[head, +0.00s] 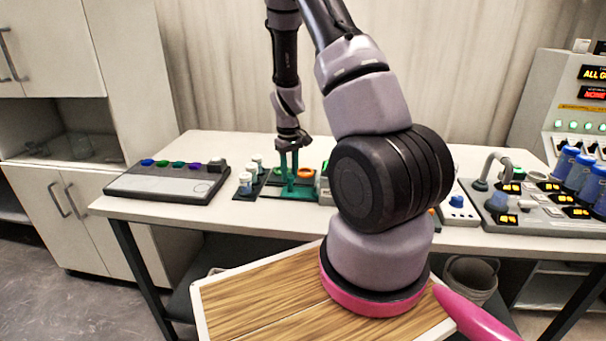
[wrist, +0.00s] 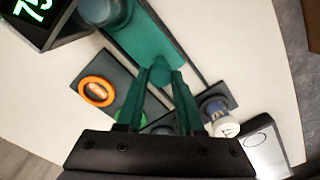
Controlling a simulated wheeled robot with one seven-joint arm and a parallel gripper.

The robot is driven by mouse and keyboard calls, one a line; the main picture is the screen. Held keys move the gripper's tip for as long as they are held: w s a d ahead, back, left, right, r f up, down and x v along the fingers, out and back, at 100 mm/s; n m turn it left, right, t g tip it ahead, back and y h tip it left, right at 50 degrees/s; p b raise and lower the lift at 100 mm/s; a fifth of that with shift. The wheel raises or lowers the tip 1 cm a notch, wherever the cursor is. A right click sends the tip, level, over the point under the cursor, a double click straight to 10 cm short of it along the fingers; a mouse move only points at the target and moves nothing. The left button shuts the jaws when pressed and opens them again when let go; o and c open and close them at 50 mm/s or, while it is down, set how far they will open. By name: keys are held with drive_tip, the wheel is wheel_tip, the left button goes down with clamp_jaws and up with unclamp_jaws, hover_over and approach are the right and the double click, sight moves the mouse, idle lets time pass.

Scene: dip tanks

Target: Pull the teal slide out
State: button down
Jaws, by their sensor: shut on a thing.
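The teal slide (wrist: 148,42) is a flat teal strip with an upright knob at its near end. In the wrist view it runs from the top edge down to my gripper (wrist: 161,78). The two green fingers are closed on the knob, one on each side. In the head view my gripper (head: 290,182) points down over the teal slide (head: 302,195) near the table's front edge. In the wrist view the slide's far end runs out of frame, beside a dark blue-grey round thing.
An orange ring (wrist: 97,91) lies on a dark tray left of the fingers. A white-capped jar (wrist: 221,116) stands close on the right. A green digital display (wrist: 38,14) is at upper left. A grey panel with coloured buttons (head: 170,181) lies at the table's left.

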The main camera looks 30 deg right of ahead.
drive_tip(key=w+a, duration=0.1)
drive_tip(key=a, duration=0.1)
drive_tip(key=w+a, duration=0.2)
drive_tip(key=shift+w+a, duration=0.1)
drive_tip(key=shift+a, duration=0.25)
drive_tip(key=c, duration=0.5)
unclamp_jaws()
drive_tip(key=shift+a, duration=0.1)
drive_tip(key=shift+c, duration=0.2)
drive_tip(key=shift+r, duration=0.1)
wheel_tip(320, 180, up, 11)
